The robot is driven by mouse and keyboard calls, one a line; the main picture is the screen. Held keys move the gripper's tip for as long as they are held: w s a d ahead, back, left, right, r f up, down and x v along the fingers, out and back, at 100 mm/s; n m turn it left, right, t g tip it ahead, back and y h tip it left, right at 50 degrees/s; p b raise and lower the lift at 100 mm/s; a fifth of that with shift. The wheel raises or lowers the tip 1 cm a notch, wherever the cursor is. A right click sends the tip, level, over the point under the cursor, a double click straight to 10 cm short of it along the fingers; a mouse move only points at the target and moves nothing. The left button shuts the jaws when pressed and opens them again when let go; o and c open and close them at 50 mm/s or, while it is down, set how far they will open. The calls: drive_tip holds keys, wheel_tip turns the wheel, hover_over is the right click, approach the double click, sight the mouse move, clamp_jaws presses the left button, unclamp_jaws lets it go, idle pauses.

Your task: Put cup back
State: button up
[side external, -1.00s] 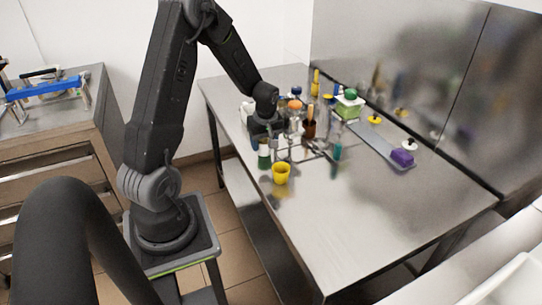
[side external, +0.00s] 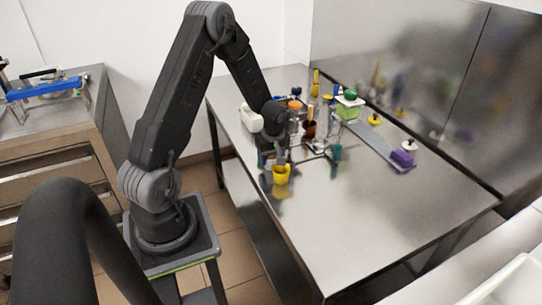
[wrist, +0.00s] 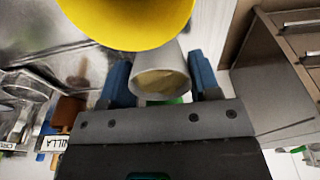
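A small grey-white cup (wrist: 160,68) is between the blue fingers of my gripper (wrist: 161,80), with a finger against each side. Its open mouth shows a brownish inside. In the side view the grey cup (side external: 281,156) shows just above and behind the yellow cup's rim, beside my gripper (side external: 271,158). I cannot tell whether the two cups touch.
Several bottles and a brown container with a wooden handle (side external: 310,128) crowd the table behind. The front right of the table is clear.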

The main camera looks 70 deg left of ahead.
drive_tip(key=o, duration=0.4)
drive_tip(key=shift+r, duration=0.15)
drive_tip(key=d+r+m, duration=0.1)
drive_tip(key=d+r, duration=0.2)
drive_tip(key=r, duration=0.3)
drive_tip(key=d+r+m+t, duration=0.1)
drive_tip(key=d+r+m, duration=0.15)
drive_tip(key=r, duration=0.45)
drive_tip(key=d+r+m, duration=0.1)
drive_tip(key=d+r, duration=0.3)
drive_tip(key=r, duration=0.2)
drive_tip(key=s+d+r+m+t, duration=0.2)
drive_tip(key=s+d+r+m, duration=0.2)
drive_tip(key=s+d+m, duration=0.2)
drive_tip(key=s+d+r+m+t+h, duration=0.1)
drive_tip(key=s+d+r+m+t, duration=0.1)
drive_tip(key=s+d+r+m, duration=0.2)
drive_tip(key=s+d+m, duration=0.3)
drive_tip(key=s+d, duration=0.1)
drive_tip(key=d, duration=0.3)
drive_tip(key=shift+r+t+h, duration=0.2)
drive_tip(key=shift+t+h, duration=0.1)
drive_tip(key=shift+m, duration=0.25)
